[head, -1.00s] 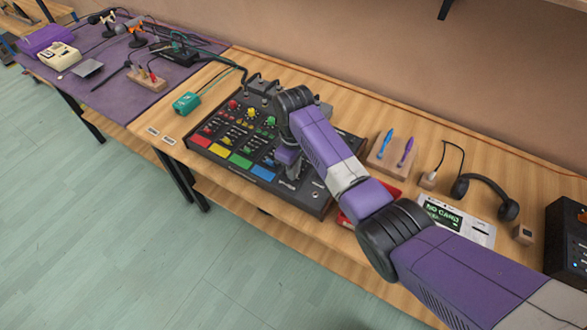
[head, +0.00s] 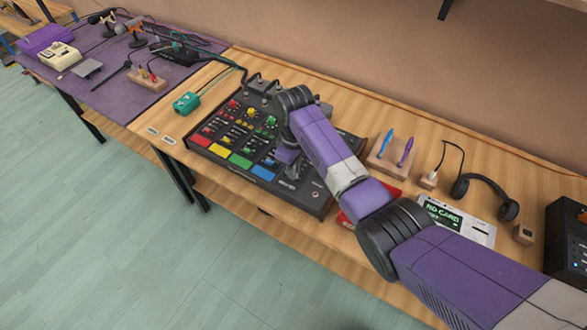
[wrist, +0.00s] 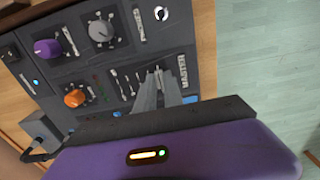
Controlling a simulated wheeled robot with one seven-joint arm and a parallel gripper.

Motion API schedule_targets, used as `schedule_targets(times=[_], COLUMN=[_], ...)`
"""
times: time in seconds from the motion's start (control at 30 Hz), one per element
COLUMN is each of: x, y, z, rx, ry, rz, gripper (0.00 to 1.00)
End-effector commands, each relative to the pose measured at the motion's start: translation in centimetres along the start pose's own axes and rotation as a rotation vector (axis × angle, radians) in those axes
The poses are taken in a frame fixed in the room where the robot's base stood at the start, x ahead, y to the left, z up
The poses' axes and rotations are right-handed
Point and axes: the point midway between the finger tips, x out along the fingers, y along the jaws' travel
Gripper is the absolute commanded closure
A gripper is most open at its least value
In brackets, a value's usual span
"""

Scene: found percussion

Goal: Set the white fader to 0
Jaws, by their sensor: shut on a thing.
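The black mixer (head: 238,172) lies on the wooden bench, with coloured pads along its front edge and knobs and faders behind them. My gripper (wrist: 158,72) is at the mixer's right part, beside the white "MASTER" lettering (wrist: 182,70); in the head view my gripper (head: 291,171) is low over the panel. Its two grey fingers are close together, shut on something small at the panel. The white fader's cap is hidden between or behind the fingertips, so I cannot read its setting. Other small faders (wrist: 126,84) show just left of the fingers in the wrist view.
Purple (wrist: 47,49), grey (wrist: 101,31) and orange (wrist: 75,98) knobs stand near my fingers. A red tray (head: 350,217), a pen block (head: 391,155), a "NO CARD" display (head: 446,219) and headphones (head: 487,190) lie to the right. A green box (head: 187,102) is left.

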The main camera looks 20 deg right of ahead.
Motion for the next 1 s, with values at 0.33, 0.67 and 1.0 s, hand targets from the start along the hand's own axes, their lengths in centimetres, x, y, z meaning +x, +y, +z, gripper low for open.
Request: schedule_targets(times=[0.33, 0.67, 1.0], x=[0.1, -0.2, -0.1], y=[5.0, 5.2, 5.2], z=[-0.1, -0.1, -0.1], rx=[0.002, -0.001, 0.000], ry=[0.003, 0.004, 0.002], rz=[0.004, 0.003, 0.002], gripper=[1.00, 1.00, 0.66])
